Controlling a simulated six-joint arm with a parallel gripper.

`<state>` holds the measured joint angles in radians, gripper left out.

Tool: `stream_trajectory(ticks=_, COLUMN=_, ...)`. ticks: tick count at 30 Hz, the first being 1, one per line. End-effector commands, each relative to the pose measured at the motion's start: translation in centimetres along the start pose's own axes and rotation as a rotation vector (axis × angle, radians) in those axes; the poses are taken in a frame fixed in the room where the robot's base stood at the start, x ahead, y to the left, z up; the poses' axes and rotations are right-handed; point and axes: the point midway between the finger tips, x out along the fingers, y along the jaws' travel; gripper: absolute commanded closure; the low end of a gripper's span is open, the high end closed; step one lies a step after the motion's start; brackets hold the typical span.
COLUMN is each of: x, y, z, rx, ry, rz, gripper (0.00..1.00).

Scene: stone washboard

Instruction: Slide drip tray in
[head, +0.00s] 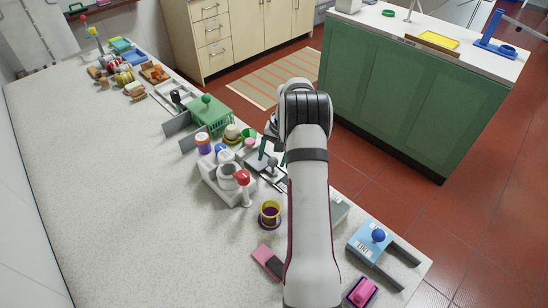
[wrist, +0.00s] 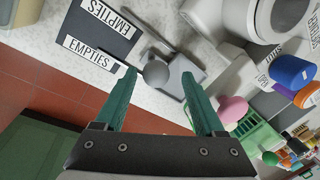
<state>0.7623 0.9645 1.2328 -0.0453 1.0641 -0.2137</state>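A grey drip tray (wrist: 179,68) with a round grey knob (wrist: 157,73) lies on the counter in the wrist view. In the head view the tray (head: 262,167) is beside the white machine (head: 222,183), partly covered by my gripper and arm. My gripper (wrist: 158,76) is open, its two green fingers spread on either side of the knob in the wrist view. I cannot tell whether either finger touches it. In the head view only parts of the green fingers show next to my arm.
A dark panel labelled EMPTIES (wrist: 95,40) lies near the tray. Blue and orange cylinders (wrist: 292,72) and a pink knob (wrist: 233,108) crowd the right of the wrist view. A green basket (head: 210,116) stands farther back. The counter's left side (head: 100,190) is clear.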

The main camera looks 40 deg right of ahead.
Motion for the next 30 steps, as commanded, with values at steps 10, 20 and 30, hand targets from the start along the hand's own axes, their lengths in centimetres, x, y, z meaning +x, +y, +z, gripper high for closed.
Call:
stream_trajectory(ticks=10, x=-0.9, y=0.1, z=0.1, rx=0.001, ry=-0.003, rz=0.002, gripper=0.29)
stream_trajectory(ticks=20, x=-10.0, y=0.1, z=-0.1, rx=0.001, ry=0.003, rz=0.001, gripper=0.29)
stream_trajectory(ticks=30, x=-15.7, y=0.1, z=0.0, rx=0.002, ry=-0.002, rz=0.001, gripper=0.29)
